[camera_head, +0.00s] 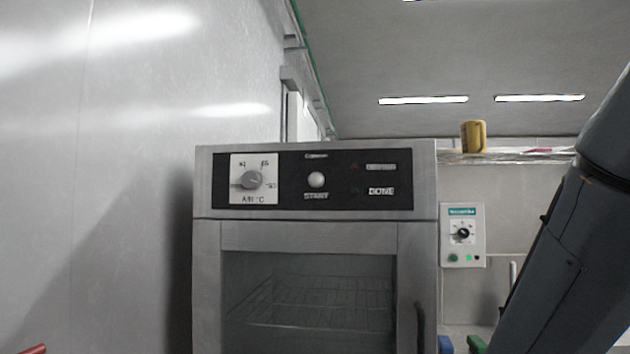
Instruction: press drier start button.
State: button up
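The drier (418,232) is a grey metal cabinet in the middle of the head view. Its black control panel (294,193) runs across the top front. The round, pale start button (316,180) sits in the panel's middle, above the label START. A temperature dial (252,180) on a white plate is to its left. To the right are a dark red lamp (354,167) and a DONE label (381,191). The glass door is shut, with a wire rack (320,297) behind it. My gripper is not in view; only my dark arm shows at the right edge, apart from the drier.
A bare metal wall (90,150) stands close on the left. Right of the drier are a white control box (463,236) with a dial and green buttons, and a yellow container (473,136) on a shelf (505,157). The space before the panel looks clear.

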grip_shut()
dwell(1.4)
